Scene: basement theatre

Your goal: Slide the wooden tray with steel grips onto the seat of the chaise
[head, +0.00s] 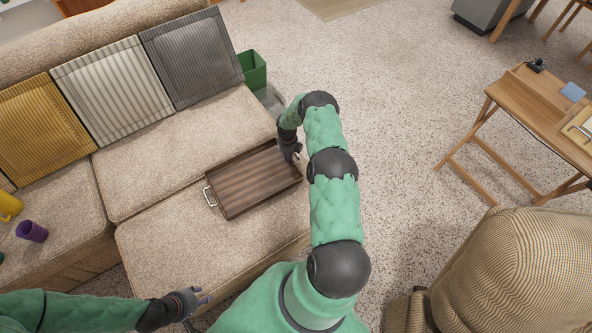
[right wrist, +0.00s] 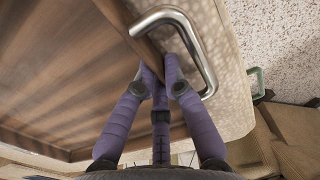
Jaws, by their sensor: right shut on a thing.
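The wooden tray with steel grips (head: 250,180) is over the seat of the chaise (head: 165,250), with its right end near the seat's outer edge. It looks roughly flat and empty; I cannot tell if all of its underside touches the cushion. One steel grip (head: 210,197) shows at its left end. My right gripper (head: 297,156) is shut on the tray's right end. In the right wrist view the purple fingers (right wrist: 160,85) close at the tray's wall beside the other steel grip (right wrist: 195,45). My left gripper (head: 202,302) is low in the head view, apart from the tray; its opening is unclear.
Yellow, striped and grey cushions (head: 190,55) lean on the sofa back. A purple cup (head: 32,231) and a yellow cup (head: 9,206) are at the far left. A wooden desk (head: 530,100) and an armchair (head: 510,270) are right.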

